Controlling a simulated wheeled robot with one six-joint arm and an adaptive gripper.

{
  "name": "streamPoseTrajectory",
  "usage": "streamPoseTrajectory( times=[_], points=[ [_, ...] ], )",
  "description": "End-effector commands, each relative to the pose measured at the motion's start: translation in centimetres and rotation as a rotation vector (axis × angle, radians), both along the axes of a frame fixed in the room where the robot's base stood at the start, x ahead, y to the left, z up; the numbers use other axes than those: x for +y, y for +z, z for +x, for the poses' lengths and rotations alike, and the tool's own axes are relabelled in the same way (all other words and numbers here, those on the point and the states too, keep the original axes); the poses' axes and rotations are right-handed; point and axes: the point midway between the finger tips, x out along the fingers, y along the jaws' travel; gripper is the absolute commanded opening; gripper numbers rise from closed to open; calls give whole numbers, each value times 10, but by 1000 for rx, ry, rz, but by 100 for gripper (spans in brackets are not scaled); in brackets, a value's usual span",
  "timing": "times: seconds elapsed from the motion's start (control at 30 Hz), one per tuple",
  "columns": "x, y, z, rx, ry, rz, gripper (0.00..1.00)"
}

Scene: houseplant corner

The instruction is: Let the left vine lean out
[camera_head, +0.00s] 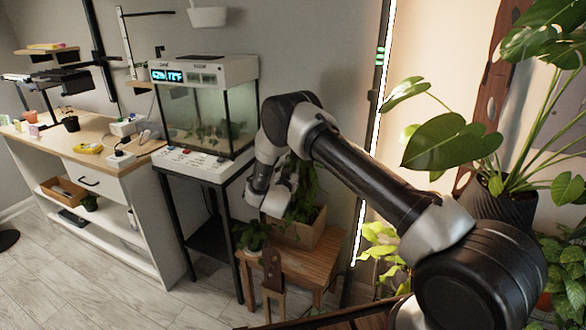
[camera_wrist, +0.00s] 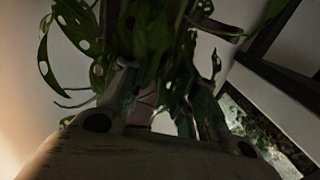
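A leafy green vine plant (camera_head: 305,190) grows from a wooden planter box (camera_head: 300,232) on a wooden stool (camera_head: 310,263) in the head view. My forearm and wrist cover its left and upper parts, so I cannot single out the left vine. My gripper's fingers are hidden behind the wrist there. In the wrist view my gripper (camera_wrist: 165,105) has its two fingers apart, with dark holed leaves (camera_wrist: 150,40) hanging close above and between them. A pale upright piece shows between the fingers. The view is dim, and I see no clear grasp on a stem.
A small potted plant (camera_head: 252,236) stands on the stool's left side. A glass terrarium (camera_head: 208,115) on a black stand is left of my wrist. A large monstera (camera_head: 450,140) and a bright light strip (camera_head: 372,130) are on the right.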

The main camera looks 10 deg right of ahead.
Motion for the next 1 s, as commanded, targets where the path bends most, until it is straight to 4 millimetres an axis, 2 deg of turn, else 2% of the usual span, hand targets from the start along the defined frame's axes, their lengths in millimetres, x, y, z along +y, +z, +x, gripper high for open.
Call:
streamPoseTrajectory(
  times=[0.1, 0.37, 0.53, 1.0],
  points=[
    [-3, 0, 8, -1, 0, 0, 29],
    [-4, 0, 9, 0, 1, -1, 29],
    [-4, 0, 9, 0, 1, 0, 0],
    [2, 1, 14, 18, 1, -24, 0]
  ],
)
